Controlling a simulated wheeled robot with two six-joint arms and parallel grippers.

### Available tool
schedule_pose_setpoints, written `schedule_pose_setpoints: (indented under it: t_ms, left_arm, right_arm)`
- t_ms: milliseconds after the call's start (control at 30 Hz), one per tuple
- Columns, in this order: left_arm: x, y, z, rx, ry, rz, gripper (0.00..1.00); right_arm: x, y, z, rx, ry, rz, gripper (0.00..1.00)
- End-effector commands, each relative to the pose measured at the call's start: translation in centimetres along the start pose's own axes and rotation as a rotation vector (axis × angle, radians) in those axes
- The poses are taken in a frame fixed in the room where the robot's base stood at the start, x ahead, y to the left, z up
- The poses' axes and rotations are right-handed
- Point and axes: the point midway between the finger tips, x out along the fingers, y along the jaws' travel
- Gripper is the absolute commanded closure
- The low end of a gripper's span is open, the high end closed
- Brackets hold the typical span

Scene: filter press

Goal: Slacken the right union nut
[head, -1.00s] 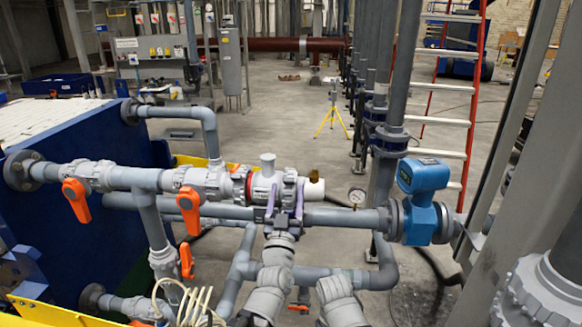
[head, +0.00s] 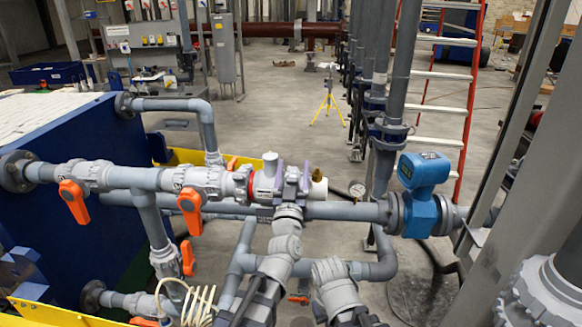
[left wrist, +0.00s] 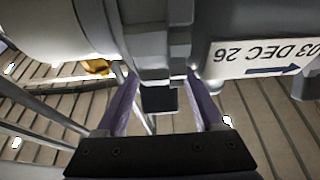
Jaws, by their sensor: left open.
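The right union nut is a grey ribbed ring on the horizontal pipe. In the head view it is mostly hidden behind my left gripper (head: 292,175), whose purple fingers point up across it. In the left wrist view the grey nut (left wrist: 155,42) sits just ahead of my open fingers (left wrist: 163,82), with one finger at each side of its near part. I cannot tell whether they touch it. A pale valve body (head: 264,186) with a red ring lies left of the gripper.
A white pipe end (head: 318,190) with a brass fitting stands right of the gripper. Orange valve handles (head: 190,208) hang at the left. A dated label (left wrist: 265,58) shows on the pipework.

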Motion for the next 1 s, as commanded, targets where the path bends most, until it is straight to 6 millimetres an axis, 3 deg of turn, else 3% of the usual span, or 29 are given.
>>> schedule_pose_setpoints:
  t_ms: [67,700,1000]
  left_arm:
    - [-0.05,0.0,0.01,0.0,0.0,0.0,0.3]
    - [-0.06,-0.01,-0.01,0.0,0.0,0.0,1.0]
    - [-0.07,-0.02,-0.03,0.0,0.001,0.0,1.0]
  right_arm:
    - [0.03,0.0,0.01,0.0,0.0,0.0,1.0]
    - [0.02,0.0,0.01,0.0,0.0,0.0,1.0]
    - [0.02,0.0,0.01,0.0,0.0,0.0,1.0]
